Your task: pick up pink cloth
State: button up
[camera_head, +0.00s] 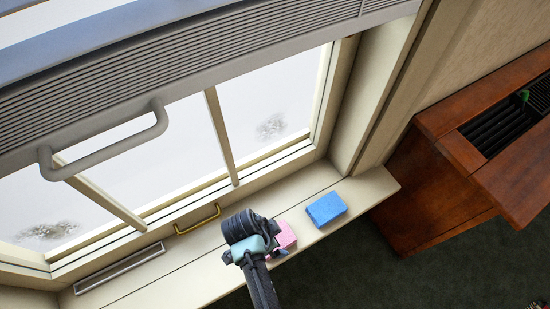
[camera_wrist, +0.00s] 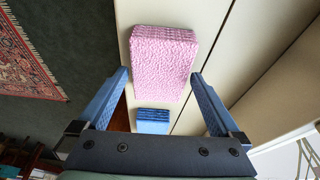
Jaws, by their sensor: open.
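The pink cloth (camera_head: 286,236) lies on the cream window sill in the head view, partly hidden behind my gripper (camera_head: 258,252). In the wrist view the pink cloth (camera_wrist: 163,62) is a thick, textured, folded block, seen ahead of and roughly between the lines of my two blue fingers. My gripper (camera_wrist: 160,95) is open and empty. The fingers stand on either side of the cloth's near end, and I cannot tell whether they touch it.
A blue folded cloth or sponge (camera_head: 326,209) lies on the sill (camera_head: 200,255) to the right of the pink cloth. The window with a brass handle (camera_head: 197,219) stands behind. A dark wooden cabinet (camera_head: 430,195) is at the right. A patterned rug (camera_wrist: 28,55) lies on the floor.

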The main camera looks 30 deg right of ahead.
jog(key=shift+f, duration=0.25)
jog(key=shift+c, duration=0.3)
jog(key=c, duration=1.1)
notch_tip(320, 180, up, 10)
jog(key=p, duration=0.3)
jog(key=shift+r, duration=0.25)
